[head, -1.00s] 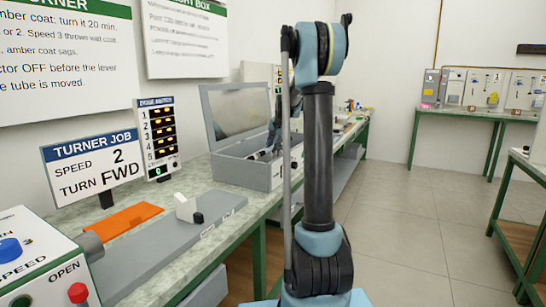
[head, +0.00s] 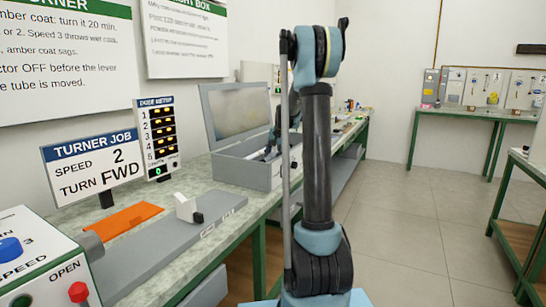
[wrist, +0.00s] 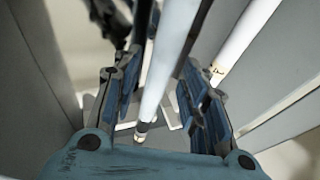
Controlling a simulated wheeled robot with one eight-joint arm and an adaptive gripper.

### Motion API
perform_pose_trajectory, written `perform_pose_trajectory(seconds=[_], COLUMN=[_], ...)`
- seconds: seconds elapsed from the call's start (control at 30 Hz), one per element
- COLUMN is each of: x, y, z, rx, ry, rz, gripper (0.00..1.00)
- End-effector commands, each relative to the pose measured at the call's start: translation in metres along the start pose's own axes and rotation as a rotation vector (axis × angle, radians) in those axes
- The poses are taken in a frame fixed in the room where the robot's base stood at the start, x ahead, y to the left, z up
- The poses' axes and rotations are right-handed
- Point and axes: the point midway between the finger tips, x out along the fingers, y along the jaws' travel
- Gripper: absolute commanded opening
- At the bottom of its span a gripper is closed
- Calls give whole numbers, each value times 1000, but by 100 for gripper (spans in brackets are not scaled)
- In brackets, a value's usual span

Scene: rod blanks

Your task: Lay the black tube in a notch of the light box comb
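The light box (head: 238,174) is a grey box on the bench with its lid (head: 236,112) raised. My gripper (head: 267,154) reaches down into it. In the wrist view my gripper (wrist: 157,95) has its blue-padded fingers apart, on either side of a pale tube (wrist: 170,48). Gaps show between that tube and the pads, so it looks unheld. A second pale tube (wrist: 240,45) lies to the right, with a brownish mark near its end. I cannot pick out a clearly black tube. The comb notches are hidden or too blurred to tell.
The light box walls (wrist: 285,110) stand close beside my gripper. On the near bench are a grey rail (head: 165,250) with a white block (head: 186,208), an orange mat (head: 125,221) and a control box (head: 40,255). The floor to the right is clear.

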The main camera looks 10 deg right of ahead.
Motion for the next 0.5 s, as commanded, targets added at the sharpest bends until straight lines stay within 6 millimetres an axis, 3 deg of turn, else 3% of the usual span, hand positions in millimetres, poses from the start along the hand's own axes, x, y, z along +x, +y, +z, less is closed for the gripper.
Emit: perform_pose_trajectory(seconds=[0.27, 0.5], x=[-5, -38], y=[-1, -1], z=[0, 1], rx=[-1, 0], ry=[0, 0], rz=[0, 0], gripper=[40, 40])
